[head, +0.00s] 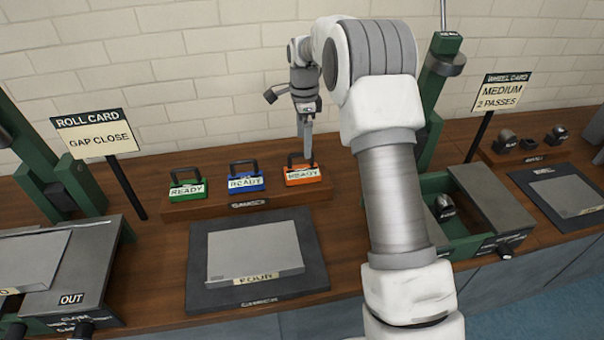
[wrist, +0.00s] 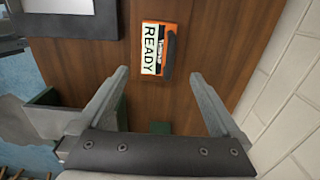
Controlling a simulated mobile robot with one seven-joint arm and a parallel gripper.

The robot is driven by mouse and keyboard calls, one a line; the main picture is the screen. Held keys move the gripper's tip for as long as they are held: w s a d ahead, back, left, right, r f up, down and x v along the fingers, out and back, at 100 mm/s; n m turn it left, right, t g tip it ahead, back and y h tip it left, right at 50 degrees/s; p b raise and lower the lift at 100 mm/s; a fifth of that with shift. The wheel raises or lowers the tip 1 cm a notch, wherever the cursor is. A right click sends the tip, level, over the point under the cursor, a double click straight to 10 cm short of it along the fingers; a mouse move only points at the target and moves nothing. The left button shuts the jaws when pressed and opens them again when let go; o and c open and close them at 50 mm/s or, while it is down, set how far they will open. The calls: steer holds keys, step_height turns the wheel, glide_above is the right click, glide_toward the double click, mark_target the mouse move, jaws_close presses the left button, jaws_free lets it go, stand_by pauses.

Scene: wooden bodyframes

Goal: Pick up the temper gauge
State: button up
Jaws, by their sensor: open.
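Three small gauges with black handles and white READY labels stand in a row on a wooden rack (head: 250,207): green (head: 187,187), blue (head: 245,180) and orange (head: 303,177). I cannot clearly read which is the temper gauge; the orange one has small print beside READY. My gripper (head: 306,133) points down over the orange gauge. In the wrist view the orange gauge (wrist: 152,50) lies ahead of my open gripper (wrist: 160,76), roughly centred between the fingers. Nothing is held. Its black handle (wrist: 170,52) shows on its right side.
A dark CHECK board with a grey FOUR plate (head: 255,250) lies in front of the rack. Sign posts (head: 98,140) and (head: 500,92) and green machines (head: 65,190) and (head: 435,90) flank it. A brick wall (head: 200,55) stands behind.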

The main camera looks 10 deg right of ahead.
glide_above(302, 171)
steer(key=f, duration=0.5)
steer(key=shift+w+d, duration=0.3)
steer(key=shift+s+a+f+b, duration=0.15)
steer(key=shift+f, duration=1.25)
steer(key=shift+s+a+f+b, duration=0.1)
steer(key=shift+f+b, duration=0.05)
steer(key=shift+f, duration=1.2)
steer(key=shift+c, duration=0.3)
steer(key=c, duration=1.4)
steer(key=shift+r, duration=0.1)
steer(key=shift+c, duration=0.5)
steer(key=shift+r, duration=0.1)
